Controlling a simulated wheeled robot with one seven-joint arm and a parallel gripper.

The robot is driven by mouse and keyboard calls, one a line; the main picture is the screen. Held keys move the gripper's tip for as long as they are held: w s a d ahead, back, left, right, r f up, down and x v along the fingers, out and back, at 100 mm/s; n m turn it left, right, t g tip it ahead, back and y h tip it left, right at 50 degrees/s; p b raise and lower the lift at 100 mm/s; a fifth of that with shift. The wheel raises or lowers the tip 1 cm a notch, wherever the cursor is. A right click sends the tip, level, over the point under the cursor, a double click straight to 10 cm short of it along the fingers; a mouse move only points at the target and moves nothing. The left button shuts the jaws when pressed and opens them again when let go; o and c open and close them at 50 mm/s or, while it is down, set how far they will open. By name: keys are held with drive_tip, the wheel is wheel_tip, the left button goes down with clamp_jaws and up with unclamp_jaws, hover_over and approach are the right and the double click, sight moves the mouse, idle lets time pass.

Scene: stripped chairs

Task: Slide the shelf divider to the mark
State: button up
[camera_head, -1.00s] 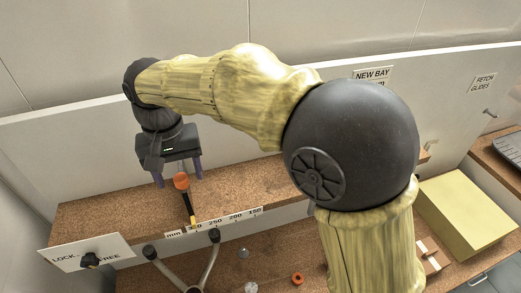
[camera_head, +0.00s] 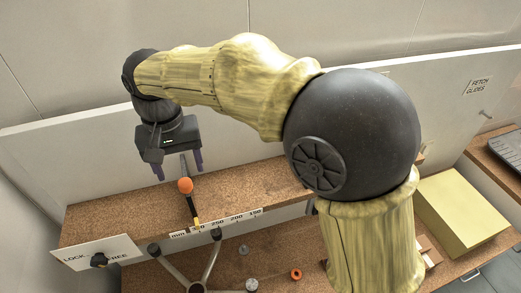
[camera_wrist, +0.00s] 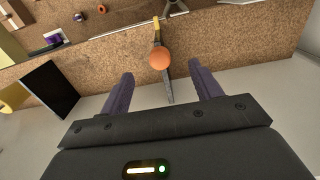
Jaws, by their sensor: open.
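The shelf divider appears to be the thin dark bar with an orange knob (camera_head: 185,185) and a yellow tip (camera_head: 195,222) at the shelf's front edge. My gripper (camera_head: 178,167) is open and empty above the shelf, just behind the knob. In the wrist view the knob (camera_wrist: 159,58) lies beyond and between the fingertips of my gripper (camera_wrist: 161,72), and the bar runs back between the fingers. I see no contact.
A LOCK/FREE sign (camera_head: 97,252) with a dark knob (camera_head: 99,260) is left of the scale. An orange ring (camera_head: 296,274) lies on the lower board. A yellow box (camera_head: 462,214) is at right.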

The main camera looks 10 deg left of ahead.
drive_tip(key=shift+r+p, duration=0.65)
drive_tip(key=shift+r, duration=0.25)
drive_tip(key=w+d+f+m, duration=0.1)
drive_tip(key=w+d+f, duration=0.15)
drive_tip(key=d, duration=0.45)
drive_tip(key=w+d+f+m+t, duration=0.1)
drive_tip(key=w+d+f, duration=0.1)
drive_tip(key=w+d, duration=0.35)
drive_tip(key=w+d+f+m, duration=0.1)
drive_tip(key=w+d+f, duration=0.15)
drive_tip(key=d, duration=0.65)
drive_tip(key=s+d+f+m+t, duration=0.1)
drive_tip(key=s+d+f+m, duration=0.15)
drive_tip(key=d, duration=0.75)
drive_tip(key=s+d+f+m+t, duration=0.1)
drive_tip(key=s+d+f, duration=0.3)
drive_tip(key=d, duration=0.6)
wheel_tip(320, 180, down, 15)
drive_tip(key=b, duration=1.5)
drive_tip(key=shift+s, duration=0.4)
